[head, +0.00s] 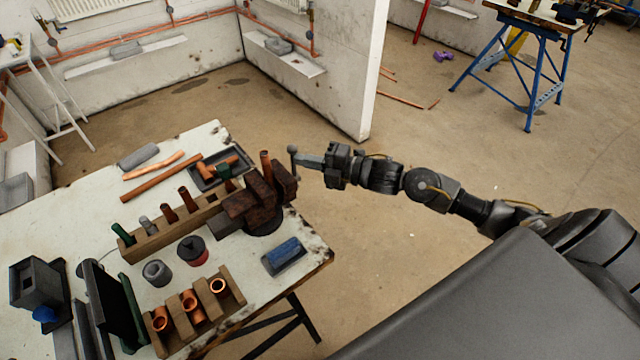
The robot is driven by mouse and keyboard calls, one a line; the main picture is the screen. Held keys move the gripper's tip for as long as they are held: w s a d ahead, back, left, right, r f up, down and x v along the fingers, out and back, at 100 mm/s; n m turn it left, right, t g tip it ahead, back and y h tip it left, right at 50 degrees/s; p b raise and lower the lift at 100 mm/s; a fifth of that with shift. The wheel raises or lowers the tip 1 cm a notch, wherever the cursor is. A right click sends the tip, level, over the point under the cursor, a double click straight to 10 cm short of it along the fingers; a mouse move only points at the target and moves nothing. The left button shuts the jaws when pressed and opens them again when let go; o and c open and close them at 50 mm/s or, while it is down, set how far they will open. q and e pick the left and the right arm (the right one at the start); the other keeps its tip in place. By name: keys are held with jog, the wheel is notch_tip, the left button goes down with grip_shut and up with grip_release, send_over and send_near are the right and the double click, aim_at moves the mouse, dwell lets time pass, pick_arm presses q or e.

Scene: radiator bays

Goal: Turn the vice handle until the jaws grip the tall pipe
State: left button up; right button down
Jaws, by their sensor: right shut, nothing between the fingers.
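The dark brown vice (258,205) stands at the right edge of the white bench. The tall copper pipe (265,165) stands upright at its jaws; I cannot tell whether both jaws touch it. The vice handle (293,158), a thin dark bar with a ball end, rises at the vice's right side. My right gripper (302,160) reaches in from the right, its fingers shut and empty. Its tips are right beside the handle, and I cannot tell whether they touch it. My left gripper is not in view.
The worn bench (70,222) holds a wooden rack (165,236) of upright pipes, a block (240,288) with copper fittings, a blue sponge-like block (284,252) in a tray and a dark tray (212,178). A partition wall (340,75) stands behind. Floor right of the bench is clear.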

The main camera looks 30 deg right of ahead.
jog(key=w+m+g+p, duration=0.1)
jog(key=p, duration=0.1)
jog(key=w+r+g+h+p, duration=0.1)
jog(key=w+p, duration=0.1)
jog(key=w+m+g+h+p, duration=0.1)
jog(key=g+p, duration=0.1)
jog(key=shift+w+a+r+m+p, duration=0.25)
jog(key=shift+w+m+p, duration=0.05)
jog(key=shift+p, duration=0.05)
jog(key=shift+w+a+f+g+h, duration=0.1)
jog(key=shift+w+f+g+h, duration=0.1)
jog(key=shift+w+g+h, duration=0.1)
jog(key=shift+w+f, duration=0.25)
jog(key=shift+f, duration=0.05)
jog(key=shift+w+a+f+b, duration=0.15)
jog(key=shift+w+f+b, duration=0.2)
jog(key=shift+w, duration=0.3)
jog(key=shift+w+a+f+b, duration=0.15)
jog(key=shift+w+b, duration=0.3)
jog(key=shift+w, duration=0.2)
jog(key=shift+d, duration=0.1)
send_near(295, 146)
jog(key=w, duration=0.1)
jog(key=w+r, duration=0.1)
jog(key=w, duration=0.3)
jog(key=shift+w+a+r, duration=0.1)
jog(key=shift+a+r, duration=0.2)
jog(key=shift+r, duration=0.05)
